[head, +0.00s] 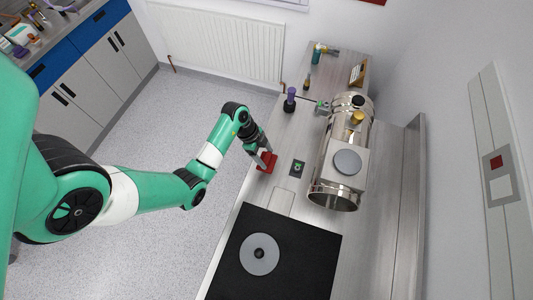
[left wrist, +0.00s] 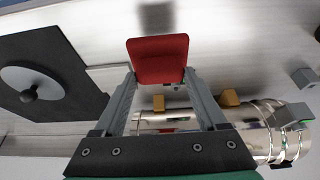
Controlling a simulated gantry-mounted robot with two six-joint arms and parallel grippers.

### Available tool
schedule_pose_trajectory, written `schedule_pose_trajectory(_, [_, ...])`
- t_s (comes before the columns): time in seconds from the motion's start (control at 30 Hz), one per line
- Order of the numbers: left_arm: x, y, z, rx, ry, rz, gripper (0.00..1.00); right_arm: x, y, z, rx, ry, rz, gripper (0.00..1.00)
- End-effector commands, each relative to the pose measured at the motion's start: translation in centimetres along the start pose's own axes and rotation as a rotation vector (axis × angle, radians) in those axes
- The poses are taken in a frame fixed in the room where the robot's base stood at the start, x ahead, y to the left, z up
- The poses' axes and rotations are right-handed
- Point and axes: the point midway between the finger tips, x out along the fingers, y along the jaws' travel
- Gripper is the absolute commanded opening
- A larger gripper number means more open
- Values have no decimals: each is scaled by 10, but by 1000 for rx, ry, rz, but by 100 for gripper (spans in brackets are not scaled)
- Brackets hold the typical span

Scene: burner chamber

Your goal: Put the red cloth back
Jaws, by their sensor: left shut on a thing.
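The red cloth (head: 269,163) is a small folded block at the front edge of the steel bench. My left gripper (head: 263,159) is shut on it, reaching in from the left. In the left wrist view the cloth (left wrist: 158,58) sits between the two fingertips of my left gripper (left wrist: 160,80), with its red face showing. I cannot tell whether the cloth touches the bench or is a little above it. My right gripper is not in view.
A shiny metal chamber (head: 323,178) lies along the bench to the right of the cloth. A small dark switch plate (head: 297,169) is between them. A black mat (head: 290,270) with a grey disc (head: 259,254) lies nearer. A purple-topped item (head: 290,98) stands beyond.

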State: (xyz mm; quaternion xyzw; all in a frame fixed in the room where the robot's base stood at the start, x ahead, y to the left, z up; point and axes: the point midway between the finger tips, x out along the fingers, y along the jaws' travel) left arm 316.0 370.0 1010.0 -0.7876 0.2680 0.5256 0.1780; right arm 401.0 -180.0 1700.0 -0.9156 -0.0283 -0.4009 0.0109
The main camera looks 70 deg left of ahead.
Motion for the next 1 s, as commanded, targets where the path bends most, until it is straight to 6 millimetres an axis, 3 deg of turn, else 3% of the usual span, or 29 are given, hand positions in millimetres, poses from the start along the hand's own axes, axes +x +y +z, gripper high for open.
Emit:
schedule_pose_trajectory(0.23, [11,-10,4,0,0,-2,22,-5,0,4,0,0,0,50])
schedule_pose_trajectory(0.47, [42,-13,17,-1,-1,0,22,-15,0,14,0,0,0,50])
schedule_pose_trajectory(0.83, [45,-13,18,0,-1,-1,22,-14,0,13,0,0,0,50])
schedule_pose_trajectory(0.87, [45,-13,18,0,-1,-1,79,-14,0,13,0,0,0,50])
schedule_pose_trajectory(1.0, [45,-13,18,0,-1,-1,100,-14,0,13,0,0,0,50])
